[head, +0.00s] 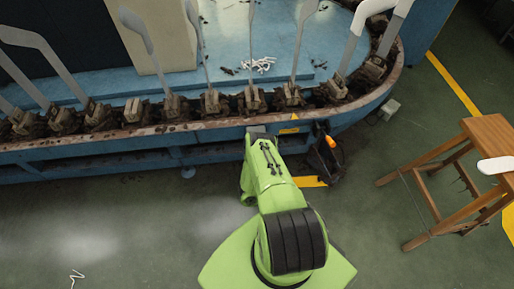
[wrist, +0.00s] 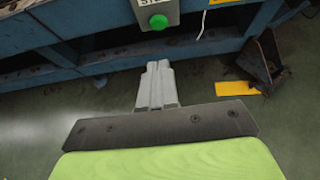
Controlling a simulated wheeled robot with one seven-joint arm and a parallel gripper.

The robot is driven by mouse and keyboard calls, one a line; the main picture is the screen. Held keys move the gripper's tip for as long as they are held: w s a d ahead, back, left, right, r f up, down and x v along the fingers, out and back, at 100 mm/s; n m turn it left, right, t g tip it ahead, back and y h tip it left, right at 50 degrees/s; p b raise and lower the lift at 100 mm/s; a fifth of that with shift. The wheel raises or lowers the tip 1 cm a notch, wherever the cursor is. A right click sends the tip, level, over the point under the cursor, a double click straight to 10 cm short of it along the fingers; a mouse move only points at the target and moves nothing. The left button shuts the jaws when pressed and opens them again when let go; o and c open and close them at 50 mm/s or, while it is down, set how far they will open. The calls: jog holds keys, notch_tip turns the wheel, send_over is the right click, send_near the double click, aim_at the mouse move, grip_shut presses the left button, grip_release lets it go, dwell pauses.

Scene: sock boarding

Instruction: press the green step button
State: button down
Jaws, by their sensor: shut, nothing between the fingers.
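The green step button (wrist: 158,22) is a round green cap on the front of a small grey box (wrist: 153,9) at the top middle of the wrist view. The box is fixed to the blue machine frame, and its lettering is cut off by the picture's top edge. My gripper (wrist: 157,66) is shut and empty, with its grey fingers pointing toward the machine. In the picture its tips lie just below the button, with a gap between them. In the head view my green arm hides the button and the fingers.
The blue machine (head: 110,157) carries a curved row of upright sock boards on brown clamps. A wooden stool (head: 488,135) with a white board on it stands at right. A dark pedal-like bracket (head: 325,160) with an orange tip is right of my arm. The floor at lower left is mostly clear.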

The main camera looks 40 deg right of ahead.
jog(key=w+r+b+x, duration=0.1)
jog(key=b+x, duration=1)
jog(key=x, duration=0.2)
jog(key=shift+d+r, duration=0.3)
